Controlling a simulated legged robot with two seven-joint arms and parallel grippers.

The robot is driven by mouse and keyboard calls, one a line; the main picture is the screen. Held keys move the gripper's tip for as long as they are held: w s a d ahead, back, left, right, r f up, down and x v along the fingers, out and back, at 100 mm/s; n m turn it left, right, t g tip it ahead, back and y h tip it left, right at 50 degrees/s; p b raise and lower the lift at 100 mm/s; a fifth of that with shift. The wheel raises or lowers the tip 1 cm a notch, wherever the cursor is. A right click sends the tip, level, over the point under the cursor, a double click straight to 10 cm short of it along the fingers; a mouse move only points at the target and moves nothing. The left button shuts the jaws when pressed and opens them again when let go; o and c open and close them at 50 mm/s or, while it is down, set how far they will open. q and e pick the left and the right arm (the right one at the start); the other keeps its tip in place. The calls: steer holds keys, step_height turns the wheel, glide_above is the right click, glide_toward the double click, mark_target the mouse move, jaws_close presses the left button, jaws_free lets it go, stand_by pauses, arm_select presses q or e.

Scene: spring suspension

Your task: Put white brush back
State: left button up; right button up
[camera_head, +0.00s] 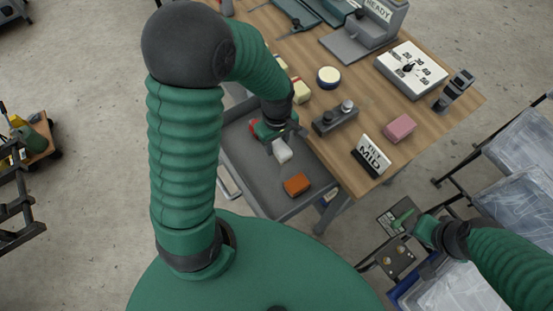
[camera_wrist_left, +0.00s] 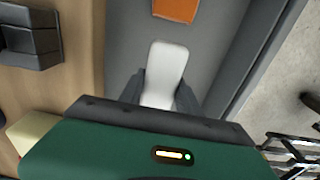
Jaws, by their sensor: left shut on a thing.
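The white brush (camera_head: 282,151) shows as a small white block over the open grey drawer (camera_head: 247,160). My left gripper (camera_head: 277,139) reaches down over the drawer and is shut on the white brush. The left wrist view shows the white brush (camera_wrist_left: 166,72) sticking out between the two dark fingers of my left gripper (camera_wrist_left: 160,98). I cannot tell whether the brush touches the drawer floor. My right gripper (camera_head: 405,222) is off to the lower right, beside the table; whether it is open is unclear.
An orange block (camera_head: 297,184) lies in the drawer near the white brush; it also shows in the left wrist view (camera_wrist_left: 176,9). The wooden table (camera_head: 345,105) holds a dark fixture (camera_head: 335,118), a MID sign (camera_head: 371,156), a pink block (camera_head: 399,128) and a dial box (camera_head: 410,70).

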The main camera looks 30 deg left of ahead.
arm_select(q)
step_height(320, 180, down, 7)
steer(key=shift+f+b, duration=0.1)
steer(key=shift+b, duration=0.65)
steer(key=shift+c, duration=0.6)
steer(key=o, duration=1.3)
